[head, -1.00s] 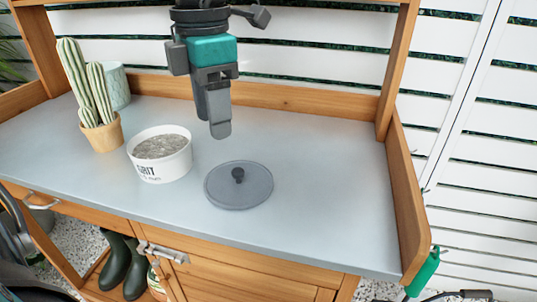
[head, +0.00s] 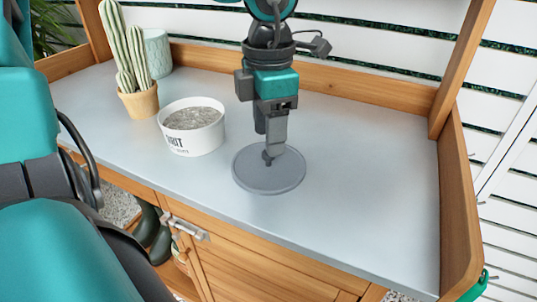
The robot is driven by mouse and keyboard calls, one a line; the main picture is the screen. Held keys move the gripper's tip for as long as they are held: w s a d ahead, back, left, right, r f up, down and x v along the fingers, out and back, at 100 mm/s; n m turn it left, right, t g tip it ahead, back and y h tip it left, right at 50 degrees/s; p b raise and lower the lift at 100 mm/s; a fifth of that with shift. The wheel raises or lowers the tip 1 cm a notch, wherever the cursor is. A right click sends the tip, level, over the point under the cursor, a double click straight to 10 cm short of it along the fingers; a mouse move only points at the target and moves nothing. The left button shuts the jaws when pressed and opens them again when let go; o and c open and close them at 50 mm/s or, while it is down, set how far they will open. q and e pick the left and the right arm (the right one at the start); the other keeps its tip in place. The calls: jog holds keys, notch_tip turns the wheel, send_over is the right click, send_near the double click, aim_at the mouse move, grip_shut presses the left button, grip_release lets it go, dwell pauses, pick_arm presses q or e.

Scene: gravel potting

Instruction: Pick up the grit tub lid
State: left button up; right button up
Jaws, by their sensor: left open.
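The grit tub lid (head: 256,181) is a flat grey disc with a small dark knob (head: 267,160) at its middle. It lies flat on the bench, right of the white grit tub (head: 195,138), which stands open with grey grit in it. My left gripper (head: 273,155) points down over the lid with its fingertips at the knob. It is open, and its near finger partly hides the knob and the lid's far part. I cannot tell whether the fingers touch the knob. My right gripper is not in view.
The grey bench top (head: 365,175) is clear to the right of the lid. A potted cactus (head: 138,100) and a pale patterned pot (head: 157,55) stand at the back left. Wooden side walls (head: 456,215) and a back ledge edge the bench. Boots (head: 150,235) stand below.

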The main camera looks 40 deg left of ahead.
aim_at(269, 160)
pick_arm(q)
notch_tip(269, 160, down, 4)
jog(key=shift+r+b, duration=0.2)
jog(key=shift+b, duration=0.1)
grip_shut()
